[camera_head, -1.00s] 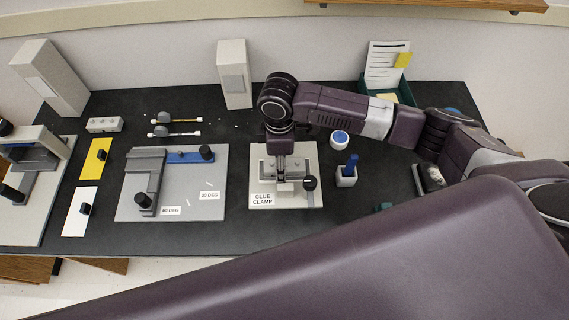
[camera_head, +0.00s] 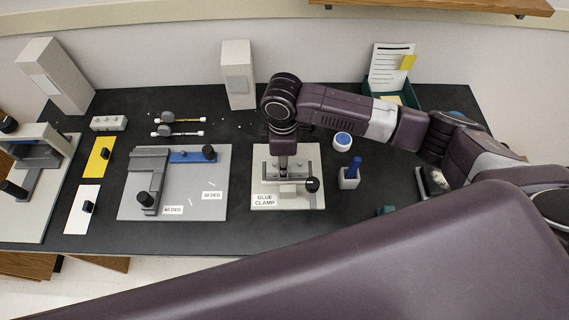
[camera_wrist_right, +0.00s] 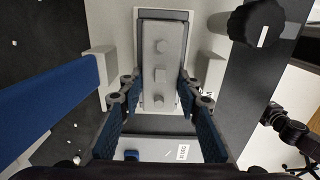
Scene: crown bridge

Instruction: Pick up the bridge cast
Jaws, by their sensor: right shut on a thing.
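The bridge cast (camera_wrist_right: 160,75) is a light grey block with small raised studs, seen from above in the right wrist view. My right gripper (camera_wrist_right: 155,100) is shut on it, with a blue pad on either side. In the head view my right gripper (camera_head: 284,160) points down over the glue clamp (camera_head: 263,184), and mostly hides the cast. I cannot tell whether the cast touches the clamp. My left gripper is not in view.
The clamp's black knob (camera_head: 312,184) stands close to my right gripper. The angle fixture (camera_head: 190,205) lies to the left. A blue-capped jar (camera_head: 342,141) and a small cup with a blue item (camera_head: 349,178) stand to the right. Another grey block (camera_head: 108,123) lies at the far left.

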